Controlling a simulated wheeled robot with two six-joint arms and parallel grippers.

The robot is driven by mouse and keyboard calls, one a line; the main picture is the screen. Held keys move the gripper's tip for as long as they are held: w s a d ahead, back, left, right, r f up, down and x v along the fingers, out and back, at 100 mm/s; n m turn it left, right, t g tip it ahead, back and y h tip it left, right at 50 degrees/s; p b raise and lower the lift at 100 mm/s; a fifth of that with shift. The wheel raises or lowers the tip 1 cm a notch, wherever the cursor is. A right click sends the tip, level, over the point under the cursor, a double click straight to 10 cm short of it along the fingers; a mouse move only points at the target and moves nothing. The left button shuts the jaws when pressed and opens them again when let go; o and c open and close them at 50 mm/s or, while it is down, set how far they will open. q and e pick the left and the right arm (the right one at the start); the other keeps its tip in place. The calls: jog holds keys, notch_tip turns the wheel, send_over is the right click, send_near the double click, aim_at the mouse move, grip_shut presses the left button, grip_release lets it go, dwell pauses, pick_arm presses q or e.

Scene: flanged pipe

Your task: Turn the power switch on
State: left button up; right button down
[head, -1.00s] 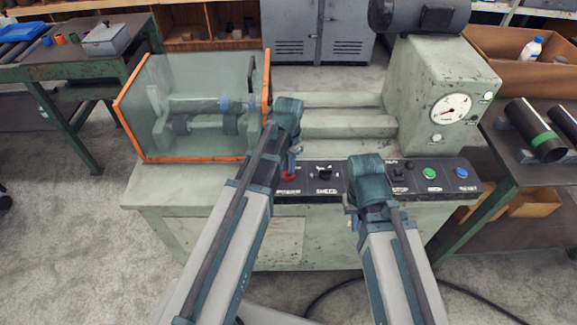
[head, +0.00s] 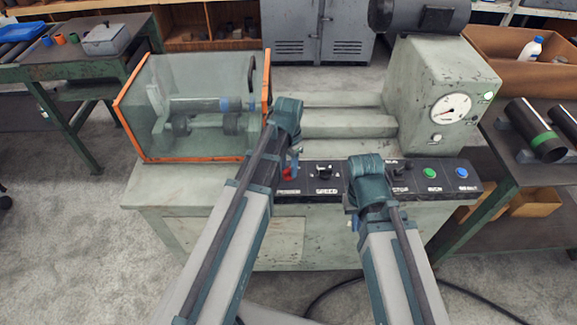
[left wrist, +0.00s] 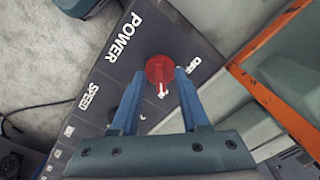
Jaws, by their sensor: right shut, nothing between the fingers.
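The red power switch (left wrist: 160,69) is on a black panel, between the words POWER and OFF in the left wrist view. In the head view it shows as a small patch of red (head: 287,173) beside my left gripper. My left gripper (left wrist: 159,73) has its fingers apart, one on each side of the switch, with narrow gaps visible. I cannot tell how deep the tips reach around it. Any ON mark is hidden. My right gripper (head: 352,222) is shut and empty at the panel's front edge, its fingers mostly hidden by my wrist.
The panel also has a speed knob (head: 324,172), a green button (head: 430,173) and a blue button (head: 462,173). A clear guard with orange edges (head: 118,110) stands left of my left gripper. The grey machine head with a gauge (head: 451,107) rises at the right.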

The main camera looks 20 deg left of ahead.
aim_at(289, 169)
pick_arm(q)
jog(key=shift+r, duration=0.2)
notch_tip(289, 169, up, 14)
jog(key=p, duration=1.3)
jog(key=shift+f+p, duration=0.25)
jog(key=shift+p, duration=0.15)
jog(key=s+d+f+n+y+b, duration=0.1)
jog(key=s+d+n, duration=0.1)
jog(key=s+d, duration=0.8)
jog(key=s, duration=0.4)
jog(key=shift+s+d, duration=0.35)
jog(key=shift+d, duration=0.05)
jog(key=shift+a, duration=0.1)
